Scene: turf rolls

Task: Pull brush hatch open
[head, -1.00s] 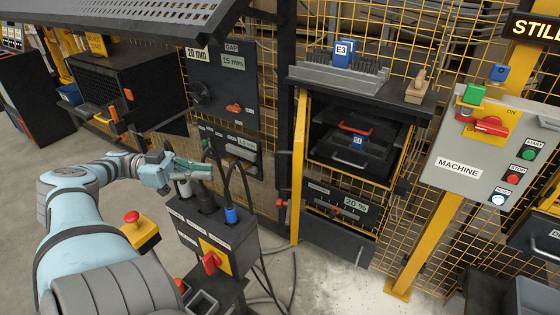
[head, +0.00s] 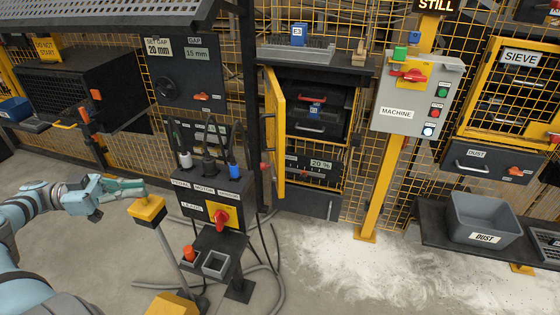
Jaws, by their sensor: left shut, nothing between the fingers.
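A yellow-framed hatch door (head: 275,125) stands swung open at the left side of a dark cabinet in the middle of the head view. I cannot read a label naming it as the brush hatch. Inside the opening are dark drawer-like units, one with a red handle (head: 316,97) and a blue tag, and one with a pale handle (head: 310,128). My left gripper (head: 140,185) is shut and empty at the lower left. It is well apart from the door, beside a yellow-topped post (head: 148,210). My right gripper is not in view.
A dark plug box (head: 200,210) with a red switch stands between my left gripper and the cabinet, with cables on the floor. A grey MACHINE panel (head: 410,95) is right of the cabinet. A grey DUST bin (head: 485,218) sits far right. Dusty floor (head: 330,260) is open ahead.

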